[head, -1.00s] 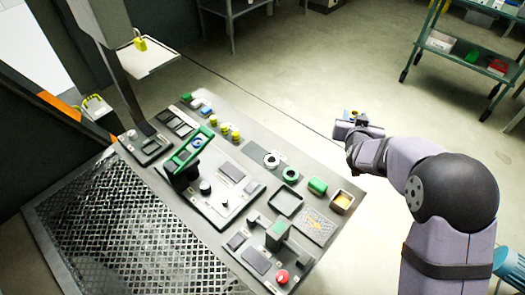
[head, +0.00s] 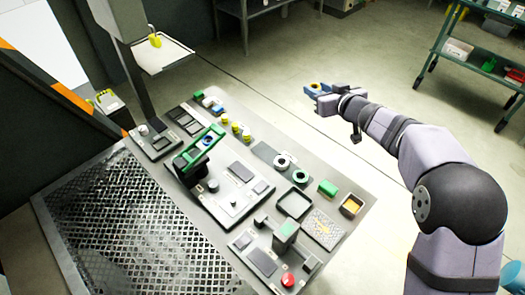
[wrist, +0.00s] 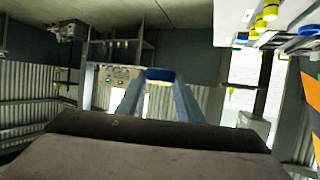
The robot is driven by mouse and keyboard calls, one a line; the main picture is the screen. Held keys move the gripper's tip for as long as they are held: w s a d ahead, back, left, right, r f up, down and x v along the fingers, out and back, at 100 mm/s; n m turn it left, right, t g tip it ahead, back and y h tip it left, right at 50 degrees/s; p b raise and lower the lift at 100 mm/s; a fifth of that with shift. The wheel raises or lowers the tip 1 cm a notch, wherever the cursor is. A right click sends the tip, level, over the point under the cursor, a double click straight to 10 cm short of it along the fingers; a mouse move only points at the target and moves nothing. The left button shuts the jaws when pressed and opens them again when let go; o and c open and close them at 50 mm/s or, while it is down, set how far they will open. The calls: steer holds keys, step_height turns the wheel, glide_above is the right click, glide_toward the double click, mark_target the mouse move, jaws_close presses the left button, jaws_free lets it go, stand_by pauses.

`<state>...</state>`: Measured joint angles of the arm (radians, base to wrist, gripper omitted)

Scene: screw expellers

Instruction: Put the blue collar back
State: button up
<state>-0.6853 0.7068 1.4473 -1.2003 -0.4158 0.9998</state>
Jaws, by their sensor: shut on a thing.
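A blue collar (head: 315,86) with a yellowish inside is held at the tip of my gripper (head: 316,93), in the air beyond the bench's right edge. In the wrist view the blue collar (wrist: 160,75) sits between the two grey fingers of my gripper (wrist: 158,84), which are shut on it. The bench (head: 335,225) is to the left of my gripper in the head view. A blue round part (head: 208,140) shows at the green-armed fixture (head: 200,150); I cannot tell whether it is a collar.
Yellow caps (head: 236,129) stand along the bench's far edge. A green shelf cart (head: 480,60) stands farther right. The floor around my gripper is clear.

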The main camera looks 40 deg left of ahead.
steer(key=s+a+f+n+g+y+b, duration=0.1)
steer(key=s+a+f+n+g, duration=0.1)
steer(key=s+a+n+g, duration=0.5)
steer(key=n+g+b, duration=0.1)
steer(key=n+g, duration=0.2)
steer(key=g, duration=0.2)
glide_above(268, 153)
step_height(268, 153, down, 5)
steer(key=shift+t+h, duration=0.3)
steer(key=shift+t, duration=0.1)
steer(key=shift+w+f, duration=0.1)
steer(key=shift+f, duration=4.95)
steer(key=shift+f, duration=0.15)
steer(key=o, duration=1.2)
steer(key=shift+f, duration=0.1)
steer(key=shift+r+p, duration=0.3)
steer(key=b+v, duration=0.1)
steer(key=v, duration=1.1)
